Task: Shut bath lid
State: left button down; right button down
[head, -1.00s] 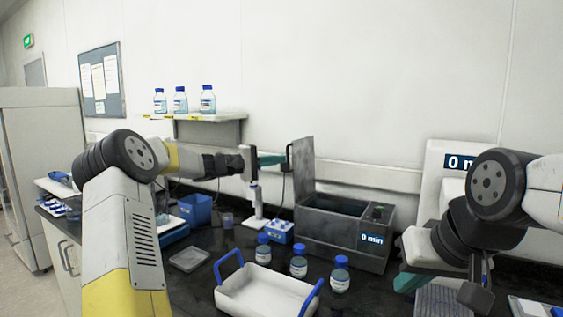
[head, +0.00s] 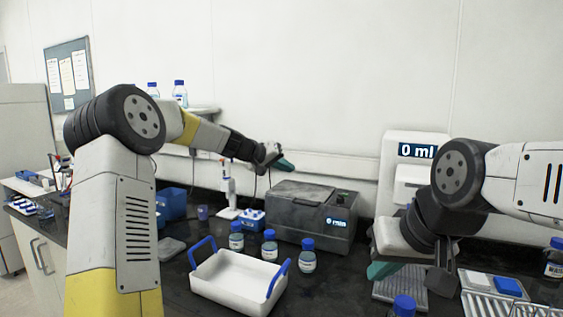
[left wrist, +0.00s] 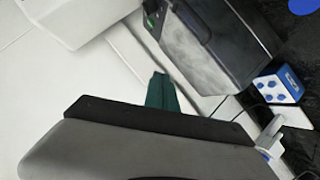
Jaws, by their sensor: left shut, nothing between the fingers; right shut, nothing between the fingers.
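The grey water bath (head: 314,219) stands on the dark bench against the wall, with a small display on its front right. Its lid (head: 299,193) lies flat over the top, closed. The bath also shows in the left wrist view (left wrist: 215,55). My left gripper (head: 285,165) is shut and empty, with teal fingertips, above and behind the lid's left part and apart from it. The fingertips show in the left wrist view (left wrist: 162,92). My right gripper (head: 381,270) is shut and empty at the right, over the bench in front of the white instrument.
A white tray with blue handles (head: 236,283) stands in front of the bath. Blue-capped bottles (head: 269,246) stand between them. A blue-and-white block (head: 250,220) is left of the bath. A white instrument (head: 405,175) stands to its right.

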aim_at(303, 200)
pick_arm(q)
jog(key=shift+s+d+f+m+t+y, duration=0.3)
jog(key=shift+d+f+m+y, duration=0.5)
jog(key=shift+f, duration=1)
jog(key=shift+s+d+f+m+t+y, duration=0.1)
jog(key=shift+s+d+f+m+y, duration=0.4)
jog(key=shift+d+f, duration=0.9)
jog(key=shift+s+d+f+m+t+y, duration=0.25)
jog(key=shift+d+f+m+y, duration=0.4)
jog(key=shift+f, duration=1.55)
jog(key=shift+a+n+y, duration=0.15)
jog(key=shift+n+y, duration=0.1)
jog(key=shift+s, duration=0.1)
